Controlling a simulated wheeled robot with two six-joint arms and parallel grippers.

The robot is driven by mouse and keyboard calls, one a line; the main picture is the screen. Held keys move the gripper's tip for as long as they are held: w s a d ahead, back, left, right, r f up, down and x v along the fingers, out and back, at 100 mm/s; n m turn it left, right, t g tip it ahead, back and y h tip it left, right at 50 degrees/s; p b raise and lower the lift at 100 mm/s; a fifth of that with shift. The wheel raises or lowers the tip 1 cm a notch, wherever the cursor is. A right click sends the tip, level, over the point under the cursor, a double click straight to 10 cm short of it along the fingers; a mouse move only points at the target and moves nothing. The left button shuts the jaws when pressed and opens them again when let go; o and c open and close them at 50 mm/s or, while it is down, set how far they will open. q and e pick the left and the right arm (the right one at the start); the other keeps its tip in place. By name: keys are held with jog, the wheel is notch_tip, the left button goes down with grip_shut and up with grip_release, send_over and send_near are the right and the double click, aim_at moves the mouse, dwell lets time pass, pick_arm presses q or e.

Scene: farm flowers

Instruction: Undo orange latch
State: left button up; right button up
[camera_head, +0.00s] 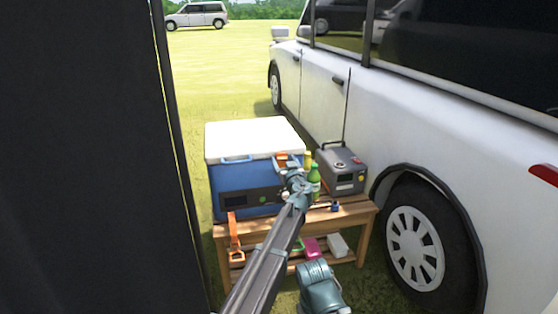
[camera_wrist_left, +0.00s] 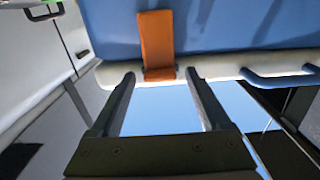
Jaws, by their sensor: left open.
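The cooler (camera_head: 230,180) has a blue body and a white lid, and stands on a wooden bench. An orange latch (camera_head: 283,157) lies across the lid edge on the right of its front. In the left wrist view, which looks upside down, the orange latch (camera_wrist_left: 157,42) runs from the pale lid rim onto the blue body. A second orange latch (camera_head: 235,238) hangs down at the cooler's left. My left gripper (camera_head: 293,172) is open at the right latch. In the wrist view its fingertips (camera_wrist_left: 160,75) lie either side of the latch's lid end; contact cannot be told.
A blue handle (camera_head: 237,160) sticks out left of the latch. A green bottle (camera_head: 314,180) and a grey power box (camera_head: 341,170) stand close to the right on the wooden bench (camera_head: 362,212). A white vehicle (camera_head: 400,130) is farther right. A dark panel (camera_head: 80,160) blocks the left.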

pick_arm(q)
jog(key=shift+w, duration=0.1)
grip_shut()
dwell(0.4)
dwell(1.0)
